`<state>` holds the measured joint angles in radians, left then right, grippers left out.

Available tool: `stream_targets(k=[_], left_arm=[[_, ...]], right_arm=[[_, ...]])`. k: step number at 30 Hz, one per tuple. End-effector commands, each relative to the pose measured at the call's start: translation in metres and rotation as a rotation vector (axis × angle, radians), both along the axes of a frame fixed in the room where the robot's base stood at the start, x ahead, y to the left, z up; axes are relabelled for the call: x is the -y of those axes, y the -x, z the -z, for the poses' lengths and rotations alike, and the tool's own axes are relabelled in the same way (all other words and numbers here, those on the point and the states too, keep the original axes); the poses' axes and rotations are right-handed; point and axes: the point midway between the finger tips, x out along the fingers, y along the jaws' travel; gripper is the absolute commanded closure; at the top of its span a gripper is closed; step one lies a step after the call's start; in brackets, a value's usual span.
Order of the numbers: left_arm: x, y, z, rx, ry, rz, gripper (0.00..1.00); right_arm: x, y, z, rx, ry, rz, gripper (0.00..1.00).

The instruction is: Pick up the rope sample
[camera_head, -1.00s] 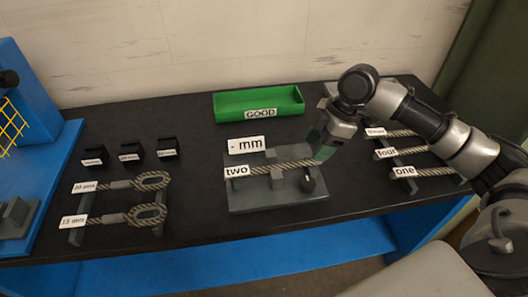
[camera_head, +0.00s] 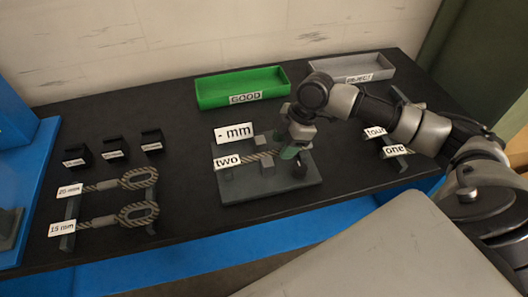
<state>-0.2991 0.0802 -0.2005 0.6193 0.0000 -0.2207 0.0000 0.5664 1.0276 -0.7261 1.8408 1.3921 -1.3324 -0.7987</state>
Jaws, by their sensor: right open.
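The rope sample labelled "two" (camera_head: 256,158) lies across a grey measuring fixture (camera_head: 255,187) in the middle of the table. Its label is at the left end, and its right end is hidden by my right gripper. My right gripper (camera_head: 290,153) is open and points down over the right part of the rope. I cannot tell whether the jaws straddle or touch the rope. A "- mm" sign (camera_head: 234,133) stands behind the fixture. My left gripper is not in view.
A green GOOD tray (camera_head: 242,88) and a grey REJECT tray (camera_head: 352,68) stand at the back. Looped ropes marked 20 mm (camera_head: 138,179) and 15 mm (camera_head: 138,214) and small black blocks (camera_head: 115,150) are at left. Samples "four" and "one" (camera_head: 394,150) are at right, partly behind my arm.

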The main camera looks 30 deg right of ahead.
Motion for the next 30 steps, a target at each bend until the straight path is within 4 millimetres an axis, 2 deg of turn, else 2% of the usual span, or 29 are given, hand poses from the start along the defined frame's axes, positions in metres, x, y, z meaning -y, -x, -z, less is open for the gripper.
stream_targets(k=[4, 11, 21, 30], left_arm=[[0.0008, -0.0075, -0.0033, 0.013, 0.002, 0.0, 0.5], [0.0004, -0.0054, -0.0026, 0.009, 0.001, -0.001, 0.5], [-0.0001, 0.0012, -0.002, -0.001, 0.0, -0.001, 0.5], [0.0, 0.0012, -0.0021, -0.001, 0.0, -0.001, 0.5]], right_arm=[[-0.0051, -0.0011, 0.0129, 0.0, 0.0, 0.001, 0.5], [-0.0054, -0.0013, 0.0146, 0.001, 0.001, 0.0, 0.5], [-0.0053, -0.0014, 0.0142, 0.001, 0.001, 0.0, 1.0], [-0.0056, -0.002, 0.0129, 0.003, 0.0, 0.0, 1.0]])
